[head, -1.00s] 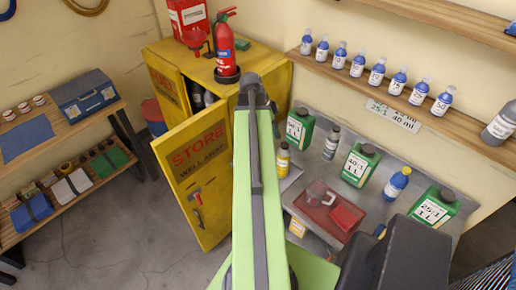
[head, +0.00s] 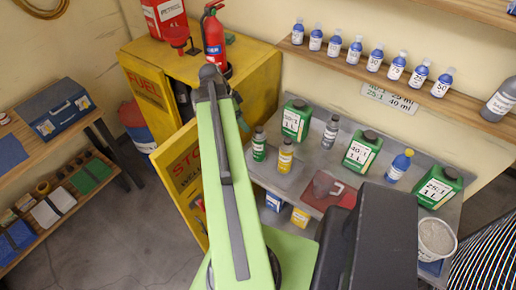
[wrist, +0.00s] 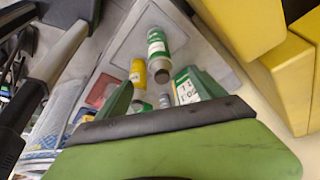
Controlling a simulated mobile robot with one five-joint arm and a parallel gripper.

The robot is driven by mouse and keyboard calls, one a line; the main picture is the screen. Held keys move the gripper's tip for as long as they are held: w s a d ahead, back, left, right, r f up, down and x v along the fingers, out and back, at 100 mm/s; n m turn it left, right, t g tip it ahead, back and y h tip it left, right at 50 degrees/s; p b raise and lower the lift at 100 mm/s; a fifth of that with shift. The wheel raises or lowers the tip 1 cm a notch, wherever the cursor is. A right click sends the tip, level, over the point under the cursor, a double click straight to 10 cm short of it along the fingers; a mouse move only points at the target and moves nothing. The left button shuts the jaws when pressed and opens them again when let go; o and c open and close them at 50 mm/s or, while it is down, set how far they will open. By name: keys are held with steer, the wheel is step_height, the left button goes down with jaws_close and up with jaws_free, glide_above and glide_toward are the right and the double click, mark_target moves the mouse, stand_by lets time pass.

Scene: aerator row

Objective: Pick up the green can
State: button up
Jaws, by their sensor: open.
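The green can (head: 259,143) is a small upright cylinder with a white label and a grey cap. It stands at the left end of the grey workbench (head: 310,160), just right of my arm. In the wrist view the green can (wrist: 158,45) shows upper centre, apart from my gripper. My gripper (wrist: 150,125) fills the lower wrist view as a green part with a black edge; it is open, with nothing seen held. In the head view its jaws are mostly hidden behind my arm.
A yellow can (head: 285,156) stands close right of the green can, with a green jug (head: 296,118) behind. A grey can (head: 330,131), another jug (head: 362,150) and a red tray (head: 325,192) are farther right. The yellow cabinet (head: 250,85) has its door (head: 185,175) open at left.

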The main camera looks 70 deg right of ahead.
mark_target(254, 135)
steer(key=b+x, duration=0.9)
steer(key=x, duration=0.2)
steer(key=shift+s, duration=0.15)
steer(key=shift+d+f, duration=0.1)
steer(key=shift+d, duration=0.1)
steer(key=b+x, duration=0.5)
steer(key=b, duration=0.1)
steer(key=shift+f, duration=0.4)
steer(key=shift+s+r, duration=0.1)
steer(key=shift+r, duration=0.05)
steer(key=c, duration=1.5)
